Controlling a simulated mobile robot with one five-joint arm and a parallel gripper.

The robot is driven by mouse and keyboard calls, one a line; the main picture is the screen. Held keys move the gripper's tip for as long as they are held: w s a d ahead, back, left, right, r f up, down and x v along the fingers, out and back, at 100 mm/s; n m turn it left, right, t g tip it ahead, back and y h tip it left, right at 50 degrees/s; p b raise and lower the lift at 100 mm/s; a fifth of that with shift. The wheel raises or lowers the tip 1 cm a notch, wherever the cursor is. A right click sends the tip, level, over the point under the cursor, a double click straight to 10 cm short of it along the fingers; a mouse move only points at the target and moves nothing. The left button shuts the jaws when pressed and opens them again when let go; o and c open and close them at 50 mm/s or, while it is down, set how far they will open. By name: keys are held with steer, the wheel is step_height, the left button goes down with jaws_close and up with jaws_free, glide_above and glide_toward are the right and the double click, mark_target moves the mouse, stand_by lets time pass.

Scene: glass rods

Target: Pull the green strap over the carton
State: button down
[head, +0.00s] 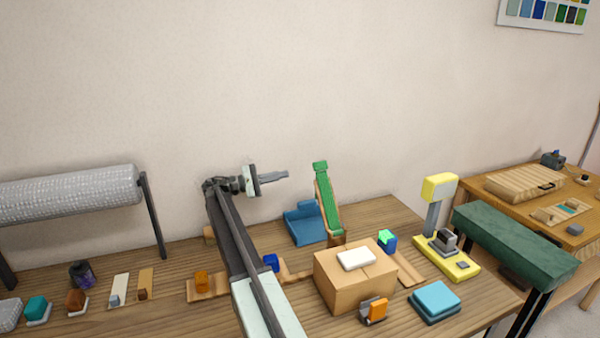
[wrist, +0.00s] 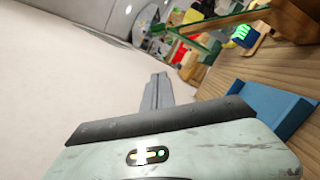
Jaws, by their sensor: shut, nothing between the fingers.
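The carton (head: 340,285) is a brown box on the wooden table with a white block (head: 356,258) on top. The green strap (head: 329,200) stands up steeply behind the carton, along a wooden support, leaning left at its top. It does not lie over the carton. It also shows as a green band near the top of the wrist view (wrist: 228,21). My gripper (head: 286,175) is shut and empty, raised above the table to the left of the strap's top, apart from it. Its closed fingers show in the wrist view (wrist: 158,88).
A blue stand (head: 300,228) sits behind the carton, left of the strap's foot. A yellow device (head: 447,255) and blue pads (head: 436,300) stand to the right. An orange-faced clip (head: 375,310) is in front. A large grey roll (head: 70,197) is at left.

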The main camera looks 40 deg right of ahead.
steer(key=s+d+r+p, duration=0.4)
steer(key=s+d, duration=0.3)
steer(key=s, duration=0.1)
steer(key=shift+s, duration=0.1)
